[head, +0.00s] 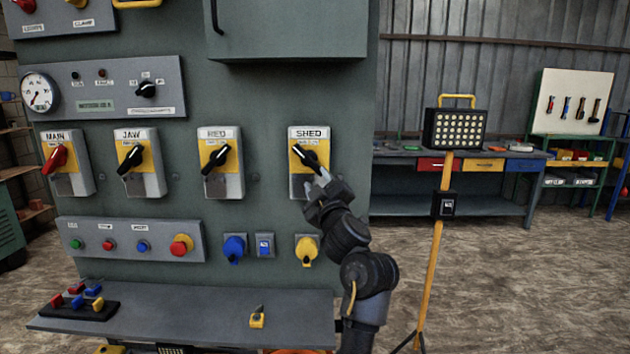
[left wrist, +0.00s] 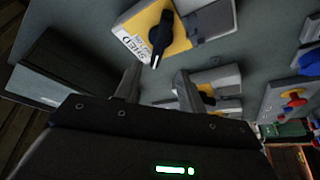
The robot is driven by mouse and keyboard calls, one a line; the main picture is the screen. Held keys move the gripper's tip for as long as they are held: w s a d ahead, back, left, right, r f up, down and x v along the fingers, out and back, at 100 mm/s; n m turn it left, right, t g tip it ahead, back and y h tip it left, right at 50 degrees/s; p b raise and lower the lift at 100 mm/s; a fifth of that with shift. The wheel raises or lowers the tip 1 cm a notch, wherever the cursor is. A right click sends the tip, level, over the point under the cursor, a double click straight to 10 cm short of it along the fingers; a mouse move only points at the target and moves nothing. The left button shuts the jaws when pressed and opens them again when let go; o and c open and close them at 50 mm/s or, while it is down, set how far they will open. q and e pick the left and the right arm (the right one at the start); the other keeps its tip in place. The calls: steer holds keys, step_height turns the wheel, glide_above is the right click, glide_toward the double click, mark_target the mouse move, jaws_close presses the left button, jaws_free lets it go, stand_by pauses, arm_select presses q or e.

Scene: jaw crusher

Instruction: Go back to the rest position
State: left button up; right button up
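My left gripper (head: 316,181) is in front of the SHED switch (head: 309,157), just below and right of its black handle. In the left wrist view my left gripper's two fingers (left wrist: 158,79) are apart with nothing between them. The SHED switch's black handle (left wrist: 160,38) shows there beyond the fingertips, clear of them. In the head view that handle slants from upper left to lower right. My right gripper is not in view.
The grey panel also holds the MAIN switch (head: 55,158), the JAW switch (head: 131,158) and the RED switch (head: 215,158). A shelf (head: 190,316) juts out below. A work light (head: 455,128) on a yellow stand is at right. Open floor (head: 520,270) lies beyond it.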

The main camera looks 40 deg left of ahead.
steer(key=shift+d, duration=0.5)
